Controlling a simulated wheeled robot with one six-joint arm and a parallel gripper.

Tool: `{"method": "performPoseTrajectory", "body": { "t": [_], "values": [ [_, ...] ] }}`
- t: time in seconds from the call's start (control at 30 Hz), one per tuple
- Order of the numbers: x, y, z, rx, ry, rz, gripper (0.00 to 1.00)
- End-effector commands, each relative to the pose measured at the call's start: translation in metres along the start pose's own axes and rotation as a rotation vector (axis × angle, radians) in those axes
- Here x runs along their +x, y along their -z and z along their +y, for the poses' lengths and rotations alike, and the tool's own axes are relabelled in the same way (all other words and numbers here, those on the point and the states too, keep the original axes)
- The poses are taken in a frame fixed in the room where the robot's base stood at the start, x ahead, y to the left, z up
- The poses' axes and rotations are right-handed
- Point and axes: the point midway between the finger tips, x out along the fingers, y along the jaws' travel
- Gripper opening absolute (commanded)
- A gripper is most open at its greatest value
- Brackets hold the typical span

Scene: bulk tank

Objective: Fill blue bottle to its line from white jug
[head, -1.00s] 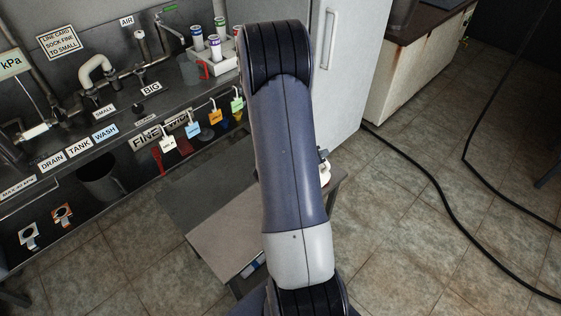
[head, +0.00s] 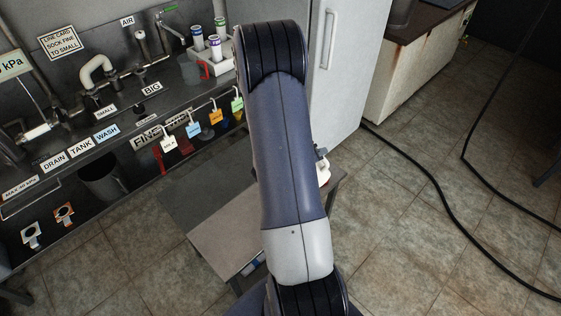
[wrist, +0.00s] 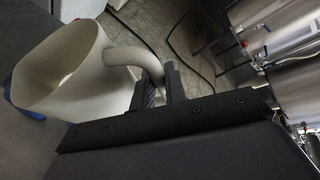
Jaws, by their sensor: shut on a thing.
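The white jug (wrist: 60,75) fills the left of the wrist view, its open mouth facing up and left. My gripper (wrist: 163,88) is shut on its curved handle (wrist: 135,57). A small white part of the jug (head: 324,173) shows in the head view just right of my arm, which hides the rest and my gripper. A blue patch (wrist: 24,112) shows below the jug's lip at the left edge of the wrist view; I cannot tell whether it is the blue bottle. No fill line or liquid level can be made out.
A grey low table (head: 226,240) stands under my arm, with a blue and white thing (head: 252,267) by its front edge. A steel bench (head: 60,165) with labelled valves and coloured tags is at left. A white rack (head: 216,66) holds capped containers. A black hose crosses the floor at right.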

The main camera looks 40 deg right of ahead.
Motion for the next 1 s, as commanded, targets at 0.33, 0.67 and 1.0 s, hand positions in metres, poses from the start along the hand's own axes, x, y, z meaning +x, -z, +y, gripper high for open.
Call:
{"method": "performPoseTrajectory", "body": {
  "t": [0.33,0.67,1.0],
  "values": [
    [-0.0014,-0.0034,-0.0019,-0.016,0.008,0.002,0.00],
    [-0.0023,-0.0054,-0.0025,-0.030,0.014,0.006,0.00],
    [-0.0035,-0.0077,-0.0033,-0.047,0.020,0.009,0.00]
  ]
}}
